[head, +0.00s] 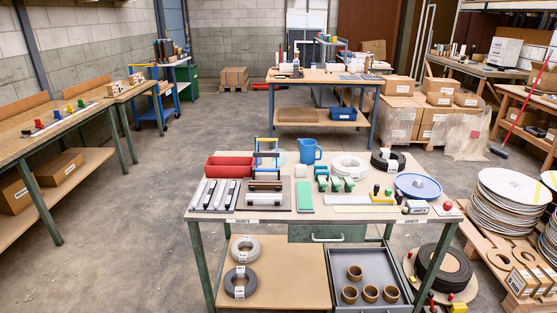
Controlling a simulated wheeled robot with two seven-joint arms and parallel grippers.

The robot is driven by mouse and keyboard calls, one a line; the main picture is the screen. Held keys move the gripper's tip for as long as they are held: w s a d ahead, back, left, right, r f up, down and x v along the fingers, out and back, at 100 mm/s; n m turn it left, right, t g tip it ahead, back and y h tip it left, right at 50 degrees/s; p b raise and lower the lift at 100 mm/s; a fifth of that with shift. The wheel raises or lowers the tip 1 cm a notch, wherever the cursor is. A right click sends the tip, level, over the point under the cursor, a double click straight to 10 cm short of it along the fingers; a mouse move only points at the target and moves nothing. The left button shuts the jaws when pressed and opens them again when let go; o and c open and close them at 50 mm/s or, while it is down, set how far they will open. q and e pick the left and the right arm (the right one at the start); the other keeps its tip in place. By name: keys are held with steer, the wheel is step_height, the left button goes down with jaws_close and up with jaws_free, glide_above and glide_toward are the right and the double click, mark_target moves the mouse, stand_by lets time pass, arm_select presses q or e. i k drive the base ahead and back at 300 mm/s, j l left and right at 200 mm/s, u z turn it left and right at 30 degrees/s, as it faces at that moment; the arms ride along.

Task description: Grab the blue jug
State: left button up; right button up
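The blue jug (308,151) stands upright at the back edge of the near workbench (258,217), around the middle of its length. Its handle points to the right. A coil of white material sits to its right and a blue-framed item to its left, both apart from it as far as I can tell. Neither of my grippers shows in the head view.
Near the jug are a red bin (229,167), a white coil (350,166), a black coil (388,161), green-handled tools (342,184) and a blue round dish (418,187). Stacked discs (500,205) stand right of the bench. The floor (120,250) to its left is clear.

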mark_target(308, 147)
steer(key=i+j+u, duration=0.2)
steer(key=i, duration=0.5)
steer(key=i+l+u, duration=0.2)
steer(key=i, duration=0.5)
steer(key=i+l+u, duration=0.2)
steer(key=i, duration=0.5)
steer(key=j, duration=0.1)
